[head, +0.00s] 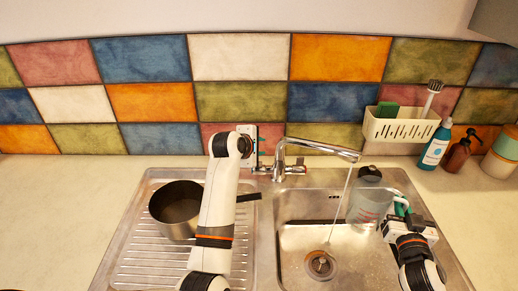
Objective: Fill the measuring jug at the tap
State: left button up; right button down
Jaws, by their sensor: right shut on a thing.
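The clear measuring jug (367,198) with red marks is over the right side of the sink basin. My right gripper (404,212) is shut on its green handle, at the jug's right. The tap (312,147) is running. Its thin stream (340,207) falls past the jug's left side towards the drain (320,265), apart from the jug's mouth as far as I can see. I cannot make out a water level in the jug. My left gripper (251,145) is beside the tap's base, at its left; its fingers are too hidden to tell open from shut.
A dark saucepan (178,208) stands on the ribbed drainboard (150,262), left of my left arm. A cream caddy (398,127) with a sponge and brush, a blue bottle (435,147) and a brown bottle (458,154) stand behind the sink's right. The left counter (60,205) is clear.

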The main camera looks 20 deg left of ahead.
pick_arm(q)
jog(key=s+a+f+n+g+h, duration=0.15)
jog(key=a+g+h, duration=0.25)
jog(key=a, duration=0.4)
jog(key=w+d+f, duration=0.1)
jog(key=d+f, duration=0.1)
jog(key=w+d+f+h, duration=0.1)
jog(key=d+f, duration=0.1)
jog(key=w+d+f+m+h, duration=0.1)
jog(key=d+f, duration=0.2)
jog(key=shift+w+f+g, duration=0.1)
jog(key=shift+w+g, duration=0.2)
jog(key=shift+w, duration=0.05)
grip_shut()
